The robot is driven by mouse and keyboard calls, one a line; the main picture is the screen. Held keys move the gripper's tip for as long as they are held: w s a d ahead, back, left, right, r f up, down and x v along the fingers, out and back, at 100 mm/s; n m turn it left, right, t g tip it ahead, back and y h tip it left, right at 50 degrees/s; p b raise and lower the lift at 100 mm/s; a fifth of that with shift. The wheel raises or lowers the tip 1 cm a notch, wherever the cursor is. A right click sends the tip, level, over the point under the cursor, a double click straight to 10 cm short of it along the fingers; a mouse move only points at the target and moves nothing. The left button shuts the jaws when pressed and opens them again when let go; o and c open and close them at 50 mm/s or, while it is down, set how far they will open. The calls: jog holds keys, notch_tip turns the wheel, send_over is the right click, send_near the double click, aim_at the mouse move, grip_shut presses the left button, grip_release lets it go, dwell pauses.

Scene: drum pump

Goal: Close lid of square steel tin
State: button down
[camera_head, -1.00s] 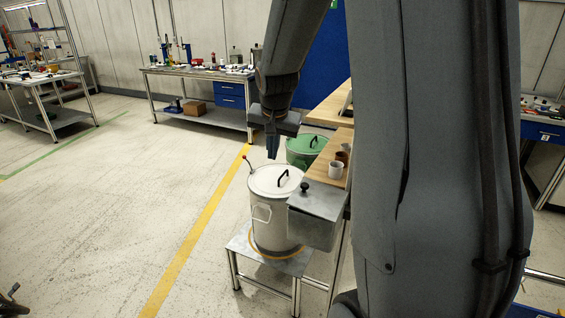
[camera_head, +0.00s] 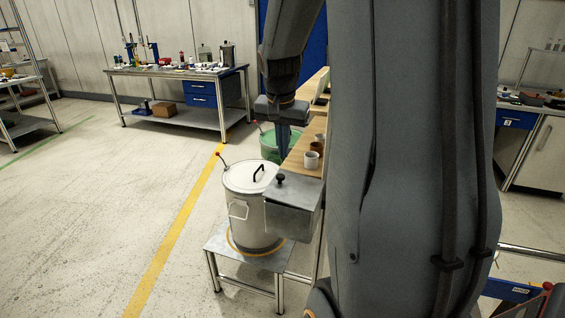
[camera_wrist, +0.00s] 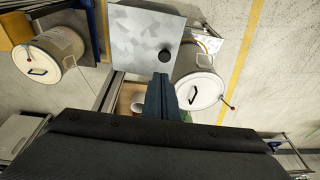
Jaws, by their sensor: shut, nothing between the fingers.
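The square steel tin (camera_head: 290,218) stands at the near end of the wooden bench, beside a white drum. Its flat grey lid (camera_head: 298,188) has a black knob (camera_head: 280,178) near one edge. I cannot tell whether the lid is fully down. The lid also shows from above in the wrist view (camera_wrist: 140,38), with its knob (camera_wrist: 165,56) just beyond my fingertips. My gripper (camera_head: 284,157) is shut and empty, pointing down behind the tin, between the green drum and the bench. Its dark fingers show in the wrist view (camera_wrist: 161,80), apart from the knob.
A white drum (camera_head: 250,208) with a black-handled lid stands on a low metal stand (camera_head: 222,243) left of the tin. A green drum (camera_head: 268,148) is behind. Cups (camera_head: 311,160) stand on the wooden bench (camera_head: 294,164). The floor at left is clear.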

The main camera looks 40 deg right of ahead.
aim_at(278, 175)
jog(key=shift+s+a+p+x, duration=0.1)
jog(key=shift+a+p+x, duration=0.15)
jog(key=shift+x, duration=0.8)
jog(key=shift+s+a+p+x, duration=0.15)
jog(key=shift+p+x, duration=0.2)
jog(key=shift+x, duration=0.65)
jog(key=shift+a+p+x, duration=0.2)
jog(key=shift+p+x, duration=0.1)
jog(key=shift+x, duration=0.75)
jog(key=shift+f, duration=0.2)
jog(key=shift+w+a+f+b, duration=0.15)
jog(key=shift+w+f+b, duration=0.1)
jog(key=shift+f+b, duration=0.3)
jog(key=shift+w+a+f+b, duration=0.25)
jog(key=shift+f+b, duration=0.1)
jog(key=shift+b, duration=0.25)
jog(key=shift+r, duration=0.1)
jog(key=shift+d+r+p, duration=0.1)
jog(key=shift+r+p, duration=0.35)
notch_tip(278, 175, up, 4)
jog(key=p, duration=0.2)
jog(key=shift+d+f+p, duration=0.1)
jog(key=shift+f+p, duration=0.05)
jog(key=shift+p, duration=0.15)
jog(key=w+b+v, duration=0.2)
jog(key=b+v, duration=0.1)
jog(key=v, duration=0.6)
jog(key=shift+s+a+b, duration=0.3)
jog(key=shift+s+a, duration=0.1)
jog(key=shift+s, duration=0.15)
